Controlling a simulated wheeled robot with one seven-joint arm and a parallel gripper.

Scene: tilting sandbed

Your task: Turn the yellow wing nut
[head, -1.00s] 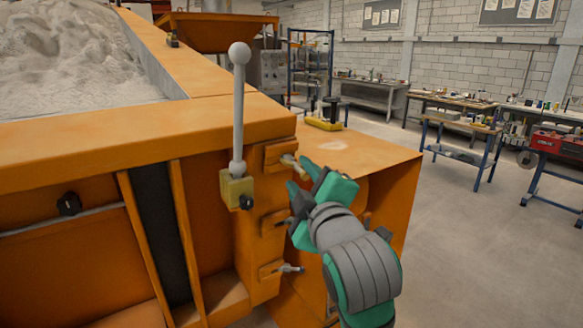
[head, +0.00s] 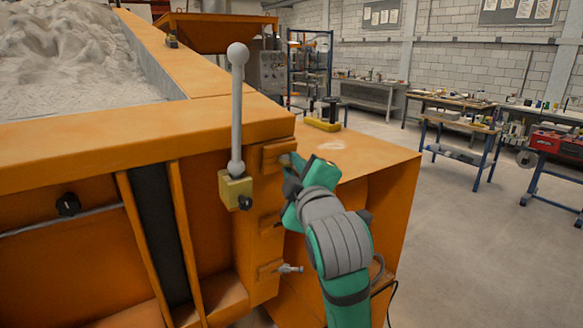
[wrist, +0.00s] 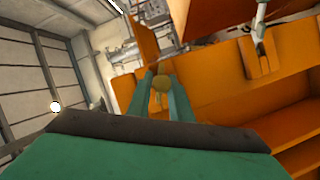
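The yellow wing nut (wrist: 160,84) shows in the wrist view between the two fingertips of my gripper (wrist: 161,98). The fingers stand apart, one on each side of it; I cannot tell whether either touches it. In the head view my gripper (head: 289,172) is at the upper bracket (head: 277,155) on the orange frame's corner. There its fingers hide most or all of the nut. A grey wing nut (head: 290,268) sits on the lower bracket. The middle bracket is partly behind my gripper.
A grey ball-topped lever (head: 238,110) rises from a yellow block (head: 235,188) just left of my gripper. The orange sandbed frame (head: 90,128) fills the left. An orange surface (head: 375,160) lies behind my gripper. Open floor (head: 460,240) is to the right.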

